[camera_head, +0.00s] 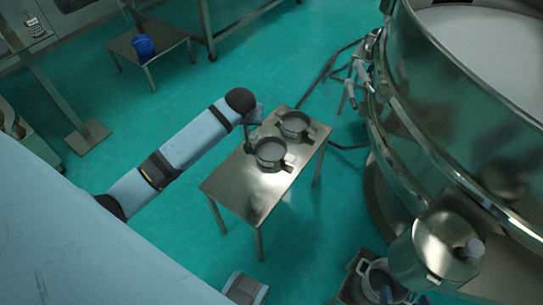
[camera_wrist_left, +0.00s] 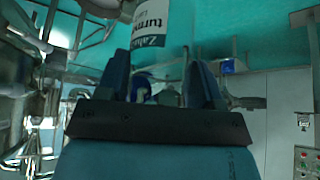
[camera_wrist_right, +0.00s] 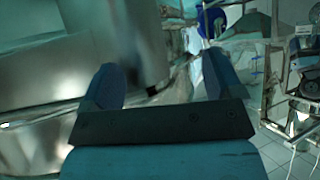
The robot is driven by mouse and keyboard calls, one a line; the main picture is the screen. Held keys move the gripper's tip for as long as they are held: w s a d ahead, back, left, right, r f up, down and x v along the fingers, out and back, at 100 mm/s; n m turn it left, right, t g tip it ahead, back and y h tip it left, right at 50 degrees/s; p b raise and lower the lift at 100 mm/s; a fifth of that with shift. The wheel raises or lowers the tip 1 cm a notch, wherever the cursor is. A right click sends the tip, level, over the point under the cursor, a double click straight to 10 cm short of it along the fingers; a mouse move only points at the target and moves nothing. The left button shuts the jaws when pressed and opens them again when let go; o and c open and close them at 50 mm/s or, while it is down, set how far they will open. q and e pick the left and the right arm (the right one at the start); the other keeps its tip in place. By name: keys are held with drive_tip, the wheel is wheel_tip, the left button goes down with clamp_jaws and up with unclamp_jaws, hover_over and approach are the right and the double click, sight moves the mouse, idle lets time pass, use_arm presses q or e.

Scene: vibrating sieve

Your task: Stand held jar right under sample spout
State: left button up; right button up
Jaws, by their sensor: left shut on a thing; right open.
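The jar (camera_wrist_left: 152,22) shows in the left wrist view, with a white printed label and part of it cut off by the top edge. My left gripper (camera_wrist_left: 157,62) is shut on it. In the head view my left arm reaches in toward the small table; I cannot make out the jar there. My right gripper (camera_wrist_right: 160,68) is open and empty in the right wrist view, beside large blurred metal surfaces. The big round steel sieve (camera_head: 450,125) stands at the right of the head view. I cannot tell the sample spout for sure among its metal fittings (camera_head: 357,80).
A small steel table (camera_head: 232,190) bears two round pans (camera_head: 270,154), (camera_head: 294,125). A blue bucket (camera_head: 143,46) stands on a low table at the back left. Green floor between the tables is clear.

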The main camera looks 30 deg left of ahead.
use_arm(q)
drive_tip(key=shift+w+a+f+n+b, duration=0.3)
drive_tip(key=shift+w+a+f+b, duration=0.15)
drive_tip(key=shift+w+a+f, duration=0.5)
wheel_tip(320, 180, down, 20)
drive_tip(key=b, duration=0.4)
drive_tip(key=shift+r+b, duration=0.25)
drive_tip(key=shift+b, duration=0.15)
use_arm(e)
drive_tip(key=shift+w+a+f+t, duration=0.2)
drive_tip(key=shift+w+a+f, duration=0.15)
drive_tip(key=shift+f, duration=0.2)
drive_tip(key=shift+w+a+f+t, duration=0.25)
drive_tip(key=shift+a+f, duration=0.1)
drive_tip(key=shift+f, duration=0.15)
use_arm(q)
drive_tip(key=o, duration=0.9)
